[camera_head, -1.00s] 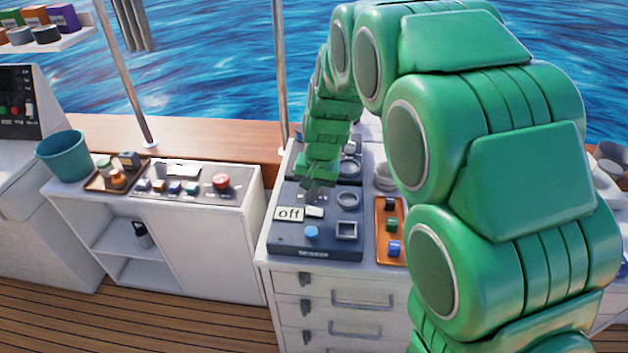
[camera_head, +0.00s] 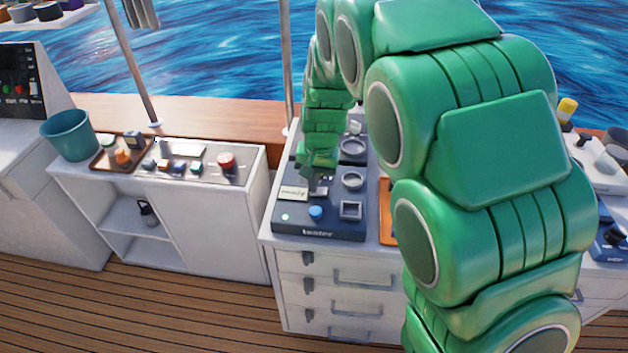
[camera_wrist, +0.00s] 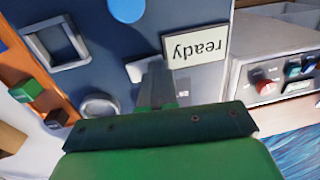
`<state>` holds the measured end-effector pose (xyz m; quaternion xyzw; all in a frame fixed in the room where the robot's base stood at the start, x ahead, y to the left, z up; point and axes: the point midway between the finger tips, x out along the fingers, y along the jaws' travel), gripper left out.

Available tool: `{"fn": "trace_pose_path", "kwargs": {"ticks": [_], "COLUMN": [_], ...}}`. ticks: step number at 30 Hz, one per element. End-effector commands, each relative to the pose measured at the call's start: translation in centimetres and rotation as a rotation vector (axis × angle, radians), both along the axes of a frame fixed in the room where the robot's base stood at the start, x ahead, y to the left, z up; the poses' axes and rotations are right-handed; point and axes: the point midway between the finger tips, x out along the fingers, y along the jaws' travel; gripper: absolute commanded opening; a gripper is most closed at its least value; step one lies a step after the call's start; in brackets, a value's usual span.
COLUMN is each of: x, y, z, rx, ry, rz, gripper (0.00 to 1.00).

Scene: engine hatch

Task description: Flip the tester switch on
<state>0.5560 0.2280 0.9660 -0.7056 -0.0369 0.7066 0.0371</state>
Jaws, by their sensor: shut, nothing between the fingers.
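The tester (camera_head: 318,232) is a dark blue box on top of the white drawer cabinet. Its label plate (camera_head: 293,193) shows in the wrist view too (camera_wrist: 195,46), where it reads "ready" upside down. A small green light (camera_head: 285,217) glows at the tester's front left, beside a round blue button (camera_head: 316,212). The pale switch (camera_wrist: 135,70) shows only in part beside my fingers in the wrist view. My gripper (camera_head: 315,184) is shut and empty, pointing down at the switch. Its fingers (camera_wrist: 155,78) hide part of the switch, and I cannot tell whether they touch it.
Round and square sockets (camera_head: 351,210) sit on the tester's right side. An orange tray (camera_head: 386,215) lies right of it, partly behind my arm. A second counter (camera_head: 190,150) with a control panel and a teal bucket (camera_head: 69,136) stands to the left.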

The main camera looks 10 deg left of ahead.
Motion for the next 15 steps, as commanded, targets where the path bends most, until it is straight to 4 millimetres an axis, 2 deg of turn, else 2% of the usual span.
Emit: {"fn": "trace_pose_path", "kwargs": {"ticks": [15], "x": [0.0], "y": [-1.1], "z": [0.3], "rx": [0.000], "ry": [0.000], "rz": [-0.002], "gripper": [0.00]}}
